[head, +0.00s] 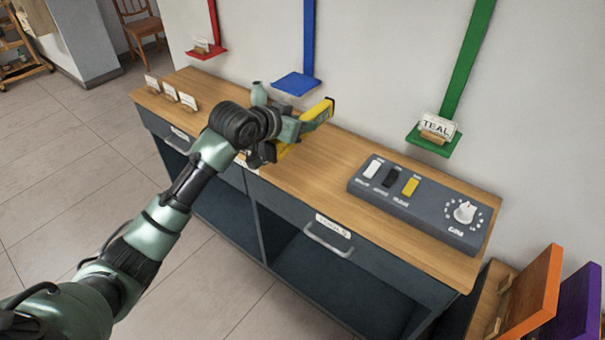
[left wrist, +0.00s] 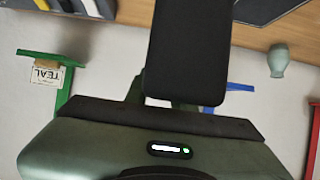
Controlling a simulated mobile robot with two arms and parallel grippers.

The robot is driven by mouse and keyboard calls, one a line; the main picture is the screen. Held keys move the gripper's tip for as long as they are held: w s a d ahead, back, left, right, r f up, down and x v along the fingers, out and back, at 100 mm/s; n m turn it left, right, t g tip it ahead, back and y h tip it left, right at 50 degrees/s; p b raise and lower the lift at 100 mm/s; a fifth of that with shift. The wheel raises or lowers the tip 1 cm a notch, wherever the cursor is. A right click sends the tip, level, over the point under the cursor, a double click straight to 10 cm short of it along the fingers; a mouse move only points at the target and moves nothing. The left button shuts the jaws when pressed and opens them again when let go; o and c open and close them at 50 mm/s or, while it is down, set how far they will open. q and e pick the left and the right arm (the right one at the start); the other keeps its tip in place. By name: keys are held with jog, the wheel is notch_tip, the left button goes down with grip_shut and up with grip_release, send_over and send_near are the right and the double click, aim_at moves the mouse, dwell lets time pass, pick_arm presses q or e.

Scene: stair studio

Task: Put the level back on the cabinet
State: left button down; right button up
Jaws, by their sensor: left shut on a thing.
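The level (head: 319,111) is a yellow bar, seen in the head view just above the far edge of the cabinet top. My left gripper (head: 291,132) is shut on it, and the gripper and wrist hide part of it. I cannot tell whether the level touches the wood. The cabinet (head: 327,185) has a wooden top, dark drawers and open bays below. In the left wrist view, the dark gripper finger (left wrist: 186,50) fills the middle and the level cannot be made out. My right gripper is not in view.
A grey switch box (head: 420,202) with a dial stands on the cabinet's right part. Small cards (head: 170,91) stand at the left end, and a teal vase (head: 259,94) is behind my wrist. Blue (head: 297,83) and green (head: 432,139) wall shelves overhang the back. Wood right of the gripper is clear.

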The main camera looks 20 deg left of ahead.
pick_arm(q)
send_over(303, 180)
notch_tip(303, 180, down, 10)
jog(key=shift+f, duration=0.1)
notch_tip(303, 180, down, 5)
jog(key=shift+r, duration=0.15)
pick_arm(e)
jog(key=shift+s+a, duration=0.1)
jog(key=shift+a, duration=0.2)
pick_arm(q)
jog(key=shift+f, duration=0.3)
jog(key=c, duration=1.2)
grip_release()
